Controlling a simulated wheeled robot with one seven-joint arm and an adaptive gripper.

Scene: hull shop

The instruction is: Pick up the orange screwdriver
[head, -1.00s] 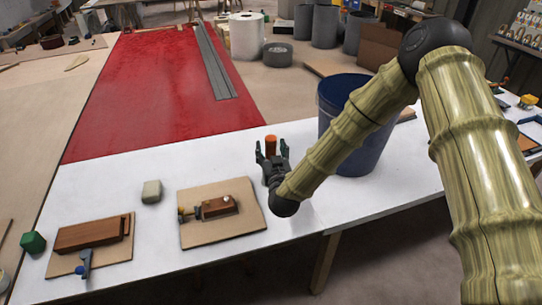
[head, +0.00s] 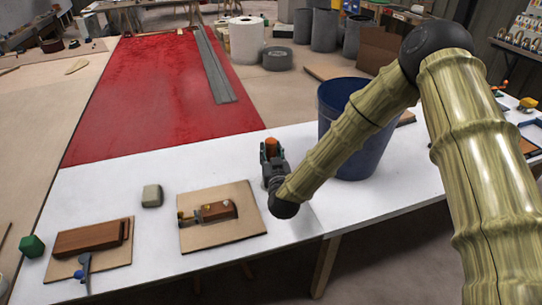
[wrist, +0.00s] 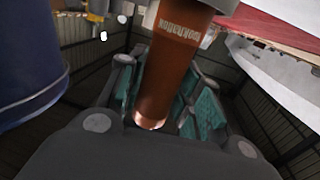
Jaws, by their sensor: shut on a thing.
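The orange screwdriver (wrist: 172,65) shows as a thick, orange-brown cylinder with pale lettering in the wrist view; no shaft is visible. Its near end is rounded and bright. In the head view only its orange top (head: 271,145) shows between the fingers. I cannot tell whether the cylinder touches the table.
A blue bin (head: 350,150) stands close to the right of my gripper. A red panel (head: 160,100) is beyond.

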